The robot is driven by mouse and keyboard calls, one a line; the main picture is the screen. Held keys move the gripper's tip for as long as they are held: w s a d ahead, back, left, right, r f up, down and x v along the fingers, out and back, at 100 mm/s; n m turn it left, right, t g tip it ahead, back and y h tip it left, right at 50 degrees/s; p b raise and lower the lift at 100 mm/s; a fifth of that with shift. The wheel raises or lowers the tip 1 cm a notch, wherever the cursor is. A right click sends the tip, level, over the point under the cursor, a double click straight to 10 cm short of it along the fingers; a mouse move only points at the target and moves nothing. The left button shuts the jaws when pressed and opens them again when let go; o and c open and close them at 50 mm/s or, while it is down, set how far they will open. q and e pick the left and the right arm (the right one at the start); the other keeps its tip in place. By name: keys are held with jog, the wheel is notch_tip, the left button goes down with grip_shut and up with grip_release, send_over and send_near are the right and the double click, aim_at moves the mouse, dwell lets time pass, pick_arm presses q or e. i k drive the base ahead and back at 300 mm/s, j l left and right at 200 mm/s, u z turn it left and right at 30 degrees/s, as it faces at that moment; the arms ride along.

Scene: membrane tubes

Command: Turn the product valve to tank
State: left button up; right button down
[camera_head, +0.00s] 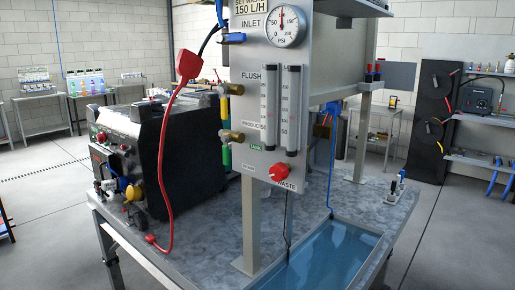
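The grey valve panel (247,110) stands upright at the centre of the head view. At its left edge, beside the PRODUCT label (251,123), is a brass valve (231,136) with a green handle (226,157) hanging down. A green label (255,147), probably reading TANK, and a label below it that is too small to read surely are to its right. Above, near the FLUSH label, a second brass valve (235,88) has a yellow handle (223,106) pointing down. Neither of my grippers is in view.
Two flow tubes (291,110), a pressure gauge (286,26) and a red knob (279,172) are on the panel. A black machine (155,160) stands left, with a red hose (164,150) in front. A blue water basin (335,255) is set in the grey bench (215,222).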

aim_at(224, 138)
jog(key=j+z, duration=0.15)
jog(key=z, duration=0.3)
jog(key=i+j+z, duration=0.1)
jog(key=z, duration=0.35)
jog(key=j+z, duration=0.2)
jog(key=j, duration=0.35)
jog(key=j+z, duration=0.25)
jog(key=j, duration=0.25)
jog(key=k+j+z, duration=0.2)
jog(key=j, duration=0.3)
jog(key=j+z, duration=0.25)
jog(key=j, duration=0.3)
jog(key=k+j, duration=0.1)
jog(key=j, duration=0.3)
jog(key=k+j, duration=0.15)
jog(key=j, duration=0.25)
jog(key=k+j, duration=0.1)
jog(key=j, duration=0.35)
jog(key=k+j, duration=0.15)
jog(key=j, duration=0.25)
jog(key=i, duration=0.5)
